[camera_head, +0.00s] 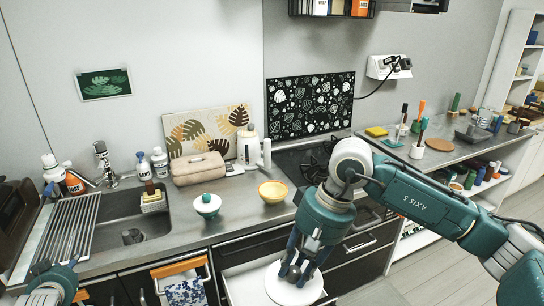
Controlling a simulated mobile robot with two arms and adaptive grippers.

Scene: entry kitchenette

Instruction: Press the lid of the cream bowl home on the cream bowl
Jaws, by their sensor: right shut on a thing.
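My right gripper (292,270) points down at the bottom centre, shut on a round white lid (290,290). Its fingers hide the middle of the lid, which is held in front of the counter, above an open drawer. A pale yellow bowl (272,197) stands upright and uncovered on the counter near the hob. A white bowl (207,211) with a green knob-like top stands left of it. I cannot tell for sure which of the two is the cream bowl. The lid is apart from both. My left gripper (42,268) is only partly in view at the bottom left corner.
The open white drawer (238,287) juts out below the counter. A sink (135,228) with a drying rack (68,232) lies left. The hob (292,165) lies behind my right arm. Counter between the bowls is clear.

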